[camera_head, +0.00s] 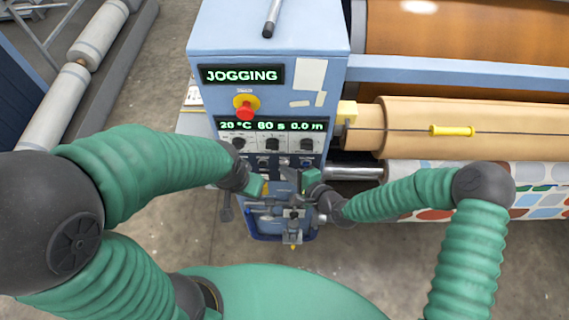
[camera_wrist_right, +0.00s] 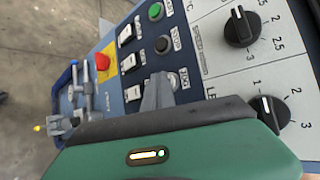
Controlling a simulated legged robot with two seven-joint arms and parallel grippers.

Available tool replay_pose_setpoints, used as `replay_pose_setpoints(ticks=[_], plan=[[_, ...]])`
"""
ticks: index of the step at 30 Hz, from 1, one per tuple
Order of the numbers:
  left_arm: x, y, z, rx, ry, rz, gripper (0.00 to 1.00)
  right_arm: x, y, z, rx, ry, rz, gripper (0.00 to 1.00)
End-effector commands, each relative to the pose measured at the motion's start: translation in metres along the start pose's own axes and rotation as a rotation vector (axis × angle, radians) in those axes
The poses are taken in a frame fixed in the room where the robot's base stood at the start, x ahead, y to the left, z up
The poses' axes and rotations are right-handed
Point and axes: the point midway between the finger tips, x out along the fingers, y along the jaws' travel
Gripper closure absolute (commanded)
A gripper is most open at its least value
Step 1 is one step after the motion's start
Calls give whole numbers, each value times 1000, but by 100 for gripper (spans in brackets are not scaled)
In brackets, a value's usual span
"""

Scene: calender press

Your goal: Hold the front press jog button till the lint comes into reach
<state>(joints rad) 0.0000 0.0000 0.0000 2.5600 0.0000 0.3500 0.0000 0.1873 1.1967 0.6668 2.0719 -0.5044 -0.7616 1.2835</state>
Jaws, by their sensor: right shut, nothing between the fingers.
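The blue press cabinet (camera_head: 215,45) stands in the middle of the head view, and its display (camera_head: 242,74) reads JOGGING. My right gripper (camera_head: 302,180) is at the lower right of the control panel. In the right wrist view its shut, empty fingers (camera_wrist_right: 158,92) reach to the panel beside a label (camera_wrist_right: 183,78) that appears to read JOG. The button under the fingertips is hidden. My left gripper (camera_head: 255,186) is in front of the panel's lower left; its fingers are too small to judge. I cannot make out any lint.
A red stop button (camera_head: 245,108) sits above a readout of 20 °C, 60 s, 0.0 m. Green (camera_wrist_right: 155,11) and dark (camera_wrist_right: 162,44) buttons lie near my fingers. A tan roller (camera_head: 430,120) and patterned cloth (camera_head: 420,172) are right. A metal clamp-like fitting (camera_wrist_right: 82,95) juts out below.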

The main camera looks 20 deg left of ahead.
Motion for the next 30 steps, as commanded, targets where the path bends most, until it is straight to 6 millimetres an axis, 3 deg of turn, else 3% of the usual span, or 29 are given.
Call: replay_pose_setpoints(ticks=[20,30], plan=[[-5,0,-1,0,0,0,64,-12,9,9,0,0,0,100],[-12,0,-3,0,0,0,64,-34,24,25,1,-1,1,100]])
